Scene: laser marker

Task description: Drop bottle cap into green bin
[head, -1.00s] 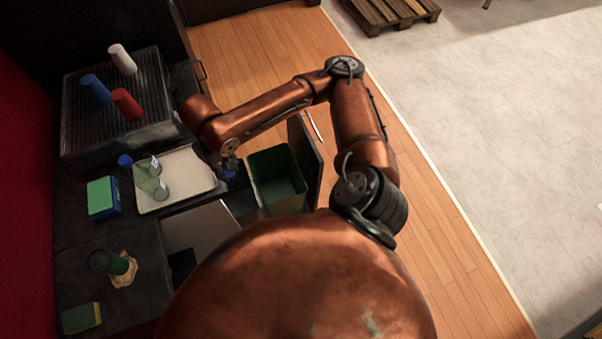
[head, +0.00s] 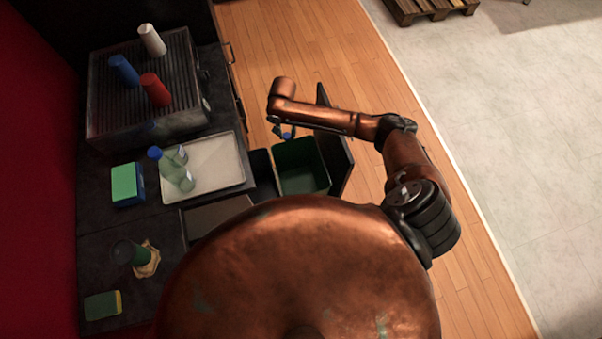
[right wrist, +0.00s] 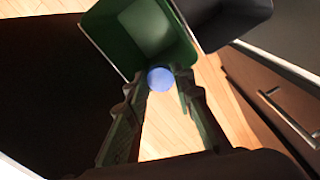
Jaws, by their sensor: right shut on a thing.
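The blue bottle cap (right wrist: 160,79) is held between the fingertips of my right gripper (right wrist: 161,84) in the right wrist view. In the head view the cap (head: 287,135) shows small at the tip of my right gripper (head: 284,131), by the far edge of the green bin. The green bin (head: 303,170) is open at the top and sits in a pulled-out drawer; it also shows in the right wrist view (right wrist: 140,35). From the wrist view, the cap is in line with the bin's rim. The height above it is hard to tell. My left gripper is not in view.
A dark bin (head: 263,173) stands left of the green bin. The drawer front (head: 333,145) borders it on the right. A white tray (head: 218,167) holds green bottles, one with a blue cap. Cups stand on a ribbed rack (head: 180,60).

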